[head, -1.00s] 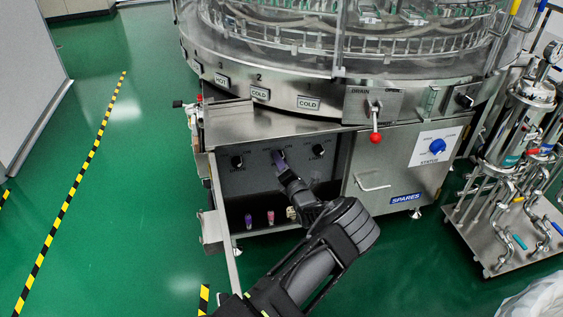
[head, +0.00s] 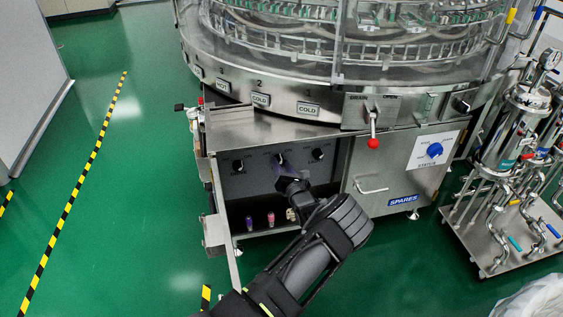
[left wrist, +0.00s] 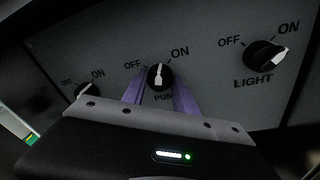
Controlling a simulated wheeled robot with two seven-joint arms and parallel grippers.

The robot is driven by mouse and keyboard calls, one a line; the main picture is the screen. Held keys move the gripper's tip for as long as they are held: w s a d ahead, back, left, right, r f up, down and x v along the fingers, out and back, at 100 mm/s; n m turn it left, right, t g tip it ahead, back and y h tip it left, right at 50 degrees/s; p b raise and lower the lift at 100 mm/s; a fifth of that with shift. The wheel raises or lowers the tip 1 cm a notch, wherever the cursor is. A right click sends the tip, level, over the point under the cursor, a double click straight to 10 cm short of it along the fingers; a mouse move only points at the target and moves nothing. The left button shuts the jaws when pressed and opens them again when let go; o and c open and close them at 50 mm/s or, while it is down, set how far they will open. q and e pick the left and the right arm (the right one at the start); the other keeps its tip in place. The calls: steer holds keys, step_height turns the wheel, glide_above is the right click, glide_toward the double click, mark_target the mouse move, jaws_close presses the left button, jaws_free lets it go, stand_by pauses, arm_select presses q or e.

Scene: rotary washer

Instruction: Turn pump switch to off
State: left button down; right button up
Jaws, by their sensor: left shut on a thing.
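The pump switch is a black round knob with a white pointer, seen in the left wrist view (left wrist: 160,77) between its OFF and ON labels. The pointer stands nearly upright between the two labels. In the head view the pump switch (head: 280,160) is the middle knob on the dark panel. My left gripper (head: 284,166) is shut on it, with one purple finger on each side of the knob in the left wrist view (left wrist: 158,92). The lower part of the PUMP label is hidden by the gripper. My right gripper is not in view.
The light switch (left wrist: 266,56) is to the right of the pump knob, and another knob (left wrist: 86,91) is to the left. An open panel door (head: 222,232) stands at the left of the recess. A red-knobbed drain lever (head: 373,142) is above right.

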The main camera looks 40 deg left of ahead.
arm_select(q)
steer(key=shift+s+a+r+n+t+h+p, duration=0.1)
steer(key=shift+n+t+h+p, duration=0.3)
steer(key=shift+n+p, duration=1.8)
steer(key=shift+n+t+h+p, duration=0.2)
steer(key=shift+n+h+p, duration=0.45)
steer(key=shift+n, duration=2.85)
steer(key=c, duration=1)
jaws_free()
steer(key=shift+o, duration=0.2)
